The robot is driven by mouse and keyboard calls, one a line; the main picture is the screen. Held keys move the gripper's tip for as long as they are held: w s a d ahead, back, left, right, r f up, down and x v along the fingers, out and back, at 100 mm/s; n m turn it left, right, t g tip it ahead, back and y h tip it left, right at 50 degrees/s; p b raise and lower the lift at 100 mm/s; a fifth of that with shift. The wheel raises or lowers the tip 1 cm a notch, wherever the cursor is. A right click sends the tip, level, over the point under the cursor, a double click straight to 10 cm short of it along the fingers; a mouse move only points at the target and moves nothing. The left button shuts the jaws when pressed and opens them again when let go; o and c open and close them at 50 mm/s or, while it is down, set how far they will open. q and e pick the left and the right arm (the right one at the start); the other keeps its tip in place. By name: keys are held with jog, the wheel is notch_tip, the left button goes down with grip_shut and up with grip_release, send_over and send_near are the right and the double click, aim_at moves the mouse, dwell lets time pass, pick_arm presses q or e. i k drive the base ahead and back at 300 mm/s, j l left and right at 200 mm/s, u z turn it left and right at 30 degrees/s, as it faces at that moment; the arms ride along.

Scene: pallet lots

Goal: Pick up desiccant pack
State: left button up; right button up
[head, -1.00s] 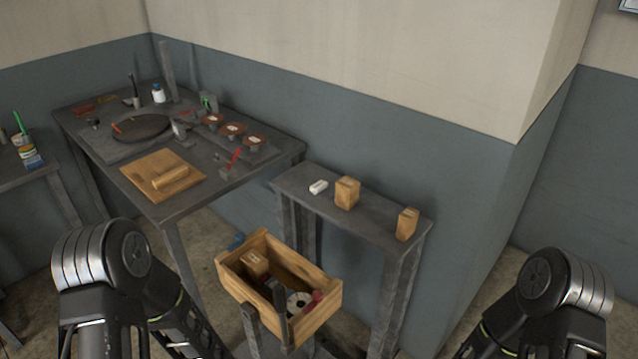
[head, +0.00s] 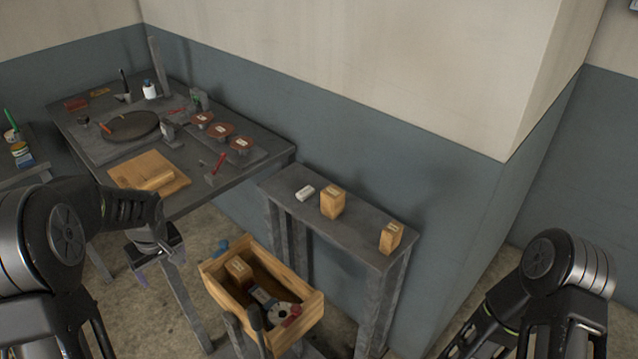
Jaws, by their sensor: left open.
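A small white pack (head: 304,193), which looks like the desiccant pack, lies flat at the left end of the narrow grey shelf table (head: 357,228). My left gripper (head: 161,266) hangs at the left, pointing down, with its fingers apart and nothing between them. It is left of the wooden crate and well away from the white pack. My right arm shows at the lower right, but its gripper is outside the view.
Two wooden blocks (head: 332,203) (head: 390,237) stand right of the pack. Below is a wooden crate (head: 312,311) holding a block, a white disc and other items. A larger workbench (head: 195,201) with tools, a board and several reddish discs stands at the left, against the wall.

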aim_at(306, 193)
jog(key=i+l, duration=0.65)
jog(key=l, duration=0.15)
jog(key=i+l, duration=0.65)
jog(key=l, duration=0.1)
